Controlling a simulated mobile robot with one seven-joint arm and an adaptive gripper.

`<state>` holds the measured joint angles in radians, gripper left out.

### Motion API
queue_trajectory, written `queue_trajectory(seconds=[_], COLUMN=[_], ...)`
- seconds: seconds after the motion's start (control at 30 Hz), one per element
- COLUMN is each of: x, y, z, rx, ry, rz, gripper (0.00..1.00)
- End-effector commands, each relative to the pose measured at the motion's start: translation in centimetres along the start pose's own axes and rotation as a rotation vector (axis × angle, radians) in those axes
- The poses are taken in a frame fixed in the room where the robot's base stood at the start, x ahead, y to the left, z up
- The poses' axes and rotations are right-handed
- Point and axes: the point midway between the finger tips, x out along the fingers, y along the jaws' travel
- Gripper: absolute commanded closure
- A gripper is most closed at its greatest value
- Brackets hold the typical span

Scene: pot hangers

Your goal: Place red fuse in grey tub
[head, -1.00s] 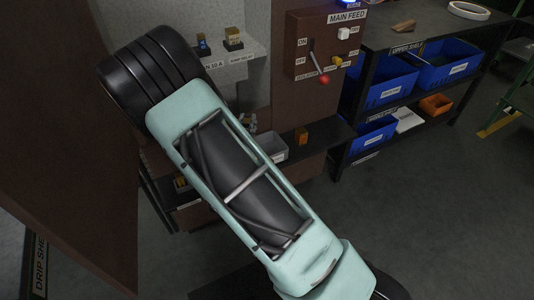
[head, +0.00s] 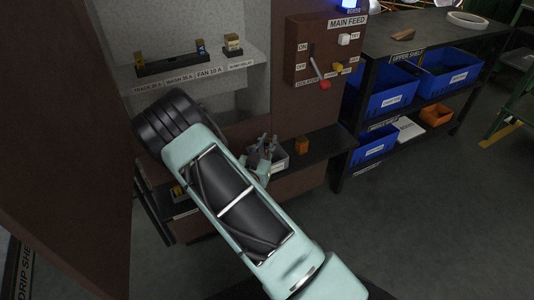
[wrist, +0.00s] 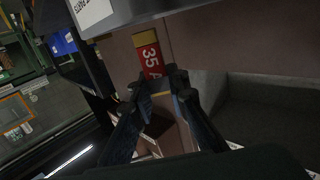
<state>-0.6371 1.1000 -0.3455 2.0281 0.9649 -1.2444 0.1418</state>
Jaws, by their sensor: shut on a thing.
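My gripper (head: 263,146) is beside the grey tub (head: 280,161) on the low dark shelf and covers part of it in the head view. In the wrist view, my gripper (wrist: 165,88) is shut on the red fuse (wrist: 151,60), which has a red "35 A" label and gold bands. Part of the fuse is hidden by the fingers. A grey surface with a white label, apparently the tub, crosses the top of the wrist view close to the fuse. The tub's inside is mostly hidden.
An orange block (head: 301,146) stands on the low shelf right of the tub. Above is a grey ledge (head: 205,70) with fuse holders. The brown MAIN FEED panel (head: 326,50) has a red-knobbed lever. A rack with blue bins (head: 393,92) stands at right.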

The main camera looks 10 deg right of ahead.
Motion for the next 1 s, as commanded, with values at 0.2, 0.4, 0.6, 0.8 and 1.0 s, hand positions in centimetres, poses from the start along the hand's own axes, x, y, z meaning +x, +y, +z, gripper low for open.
queue_trajectory(seconds=[0.2,0.4,0.6,0.8,1.0], x=[1.2,2.0,2.1,2.1,2.1], y=[-0.5,-0.9,-0.9,-0.9,-0.9], z=[1.5,3.8,5.4,5.3,5.5], rx=[0.001,-0.002,0.001,0.001,0.001], ry=[0.001,-0.001,0.002,0.001,0.000], rz=[0.001,0.000,0.001,0.001,0.001], gripper=[1.00,1.00,1.00,1.00,0.76])
